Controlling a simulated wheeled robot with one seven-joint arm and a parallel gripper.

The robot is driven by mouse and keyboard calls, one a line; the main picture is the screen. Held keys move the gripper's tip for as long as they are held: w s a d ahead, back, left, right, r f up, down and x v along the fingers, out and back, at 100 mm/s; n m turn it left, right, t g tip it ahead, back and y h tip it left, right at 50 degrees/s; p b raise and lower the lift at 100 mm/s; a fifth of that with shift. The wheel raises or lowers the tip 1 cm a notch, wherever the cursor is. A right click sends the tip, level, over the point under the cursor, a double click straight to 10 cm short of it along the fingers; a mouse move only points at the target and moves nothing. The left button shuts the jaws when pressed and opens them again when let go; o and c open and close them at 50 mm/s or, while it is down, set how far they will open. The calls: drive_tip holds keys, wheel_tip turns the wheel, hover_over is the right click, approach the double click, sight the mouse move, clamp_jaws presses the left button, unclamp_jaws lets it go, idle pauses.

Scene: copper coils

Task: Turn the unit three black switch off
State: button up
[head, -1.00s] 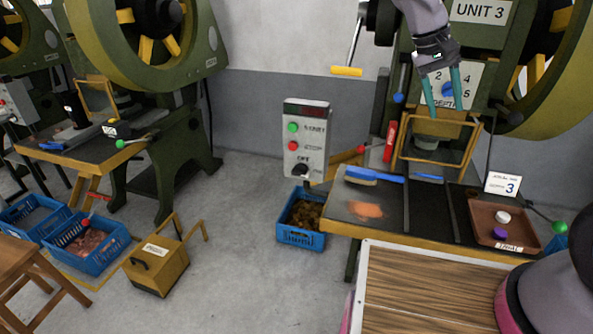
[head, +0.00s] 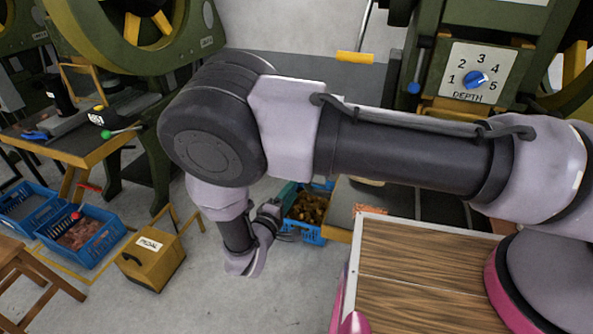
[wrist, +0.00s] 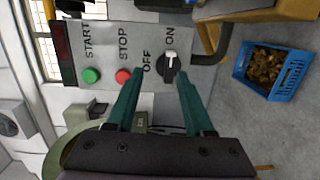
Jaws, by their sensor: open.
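The black switch (wrist: 169,67) is a round knob on the grey control box (wrist: 101,38) with a white pointer mark. In the wrist view its mark points up at the word ON, and OFF stands to its left. My gripper (wrist: 159,78) is open and empty, facing the box. Its two teal fingers lie on either side of the knob's line, tips just short of it or near it; contact cannot be told. In the head view my arm covers the control box and the switch.
A green button (wrist: 91,76) and a red button (wrist: 123,76) sit on the same box. A blue crate of copper-coloured pieces (wrist: 264,72) stands nearby on the floor. A yellow pedal box (head: 152,262) stands on open floor. The depth dial (head: 475,79) is on the press.

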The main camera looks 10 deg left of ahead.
drive_tip(key=w+f+n+y, duration=0.1)
drive_tip(key=w+f+y, duration=0.1)
drive_tip(key=w, duration=0.7)
drive_tip(key=shift+w+a+f+t, duration=0.25)
drive_tip(key=shift+w+a+t, duration=0.05)
drive_tip(key=shift+t, duration=0.1)
clamp_jaws()
